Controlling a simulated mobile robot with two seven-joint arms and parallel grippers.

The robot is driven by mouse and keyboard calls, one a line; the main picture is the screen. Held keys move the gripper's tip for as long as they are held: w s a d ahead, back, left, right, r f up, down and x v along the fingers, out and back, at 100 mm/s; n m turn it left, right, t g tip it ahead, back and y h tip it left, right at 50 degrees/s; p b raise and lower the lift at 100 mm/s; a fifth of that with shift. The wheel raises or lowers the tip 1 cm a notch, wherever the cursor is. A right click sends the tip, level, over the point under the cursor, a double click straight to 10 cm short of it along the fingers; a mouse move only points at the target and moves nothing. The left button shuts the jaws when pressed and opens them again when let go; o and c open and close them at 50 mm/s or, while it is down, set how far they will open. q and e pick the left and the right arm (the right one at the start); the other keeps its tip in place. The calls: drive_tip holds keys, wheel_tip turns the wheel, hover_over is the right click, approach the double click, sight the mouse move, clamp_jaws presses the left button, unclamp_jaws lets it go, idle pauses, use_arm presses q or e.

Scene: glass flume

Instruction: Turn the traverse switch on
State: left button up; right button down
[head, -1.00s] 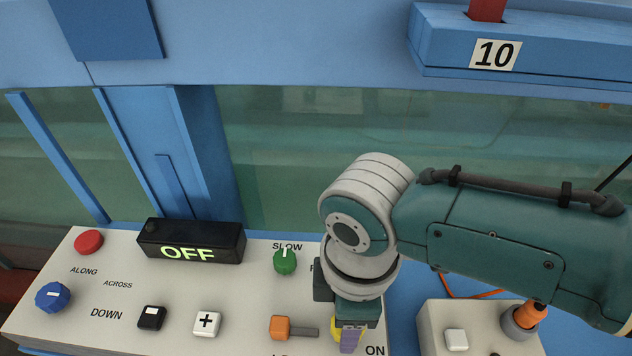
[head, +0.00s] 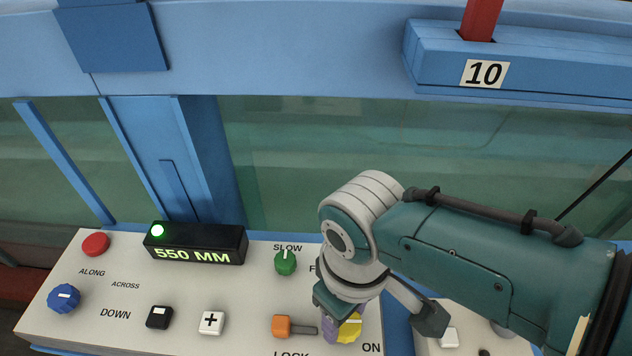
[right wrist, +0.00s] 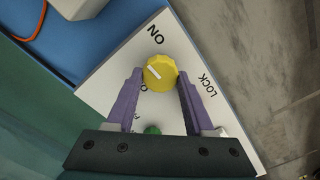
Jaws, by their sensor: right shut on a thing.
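The yellow knob (head: 350,327), the switch beside the ON label, sits at the right end of the white control panel (head: 262,335). My right gripper (right wrist: 157,82) is shut on this knob, one purple finger on each side. In the right wrist view the knob (right wrist: 159,69) shows its white mark slanting, between the fingers and below the ON label. The black display (head: 194,245) reads 550 MM in green, and a round green lamp on it is lit. My left gripper is not in view.
The panel also has a green knob (head: 286,262), an orange lever (head: 281,326), a blue knob (head: 63,298), a red button (head: 95,244), and black (head: 159,316) and white (head: 211,321) keys. Blue framing and glass stand behind.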

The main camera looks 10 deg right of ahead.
drive_tip(key=shift+m, duration=0.3)
drive_tip(key=shift+c, duration=1.4)
unclamp_jaws()
wheel_tip(320, 180, up, 10)
drive_tip(key=p, duration=0.4)
